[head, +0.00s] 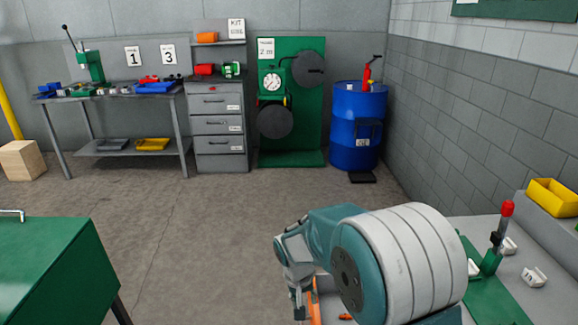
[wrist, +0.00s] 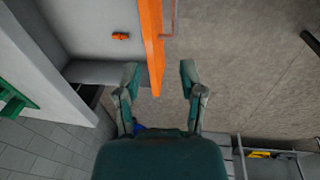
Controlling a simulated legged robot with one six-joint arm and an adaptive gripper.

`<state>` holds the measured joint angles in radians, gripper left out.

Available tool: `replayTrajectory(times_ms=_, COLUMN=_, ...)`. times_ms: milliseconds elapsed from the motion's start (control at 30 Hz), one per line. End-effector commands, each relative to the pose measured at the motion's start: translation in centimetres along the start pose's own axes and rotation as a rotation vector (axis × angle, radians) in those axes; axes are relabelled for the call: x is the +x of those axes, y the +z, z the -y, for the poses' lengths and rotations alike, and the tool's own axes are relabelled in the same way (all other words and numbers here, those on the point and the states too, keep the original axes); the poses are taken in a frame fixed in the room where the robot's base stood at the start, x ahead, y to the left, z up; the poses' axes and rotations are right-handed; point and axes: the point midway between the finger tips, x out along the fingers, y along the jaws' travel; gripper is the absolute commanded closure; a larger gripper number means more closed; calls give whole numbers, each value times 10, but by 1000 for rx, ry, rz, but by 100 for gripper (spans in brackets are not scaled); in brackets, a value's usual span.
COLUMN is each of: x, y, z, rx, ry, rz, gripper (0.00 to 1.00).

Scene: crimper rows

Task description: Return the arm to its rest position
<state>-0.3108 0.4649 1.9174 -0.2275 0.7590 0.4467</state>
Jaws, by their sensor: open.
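My arm reaches up in the lower middle of the head view, its large teal and white joint (head: 400,262) close to the camera. My gripper (wrist: 160,72) shows in the wrist view with its two fingers spread and nothing held between them. An orange bar (wrist: 152,40) lies beyond the fingers, in line with the gap. I cannot tell how far off it is. In the head view an orange piece (head: 313,302) shows just below the wrist, partly hidden by my arm.
At right is a bench (head: 490,235) with a red-handled green tool (head: 492,258) and a yellow bin (head: 552,197). A green-topped table (head: 45,262) stands at left. The blue drum (head: 357,125), drawers (head: 217,130) and workbench (head: 110,97) are at the back. The middle floor is clear.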

Motion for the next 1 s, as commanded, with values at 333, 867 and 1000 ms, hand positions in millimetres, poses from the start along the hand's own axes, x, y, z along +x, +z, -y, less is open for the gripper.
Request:
replayTrajectory(times_ms=333, x=-106, y=45, z=-64, rx=38, ry=-64, rz=-123, gripper=49)
replayTrajectory(times_ms=867, x=-194, y=160, z=-128, rx=65, ry=-124, rz=-326, gripper=49)
replayTrajectory(times_ms=1000, x=-203, y=192, z=-136, rx=67, ry=-131, rz=-382, gripper=49)
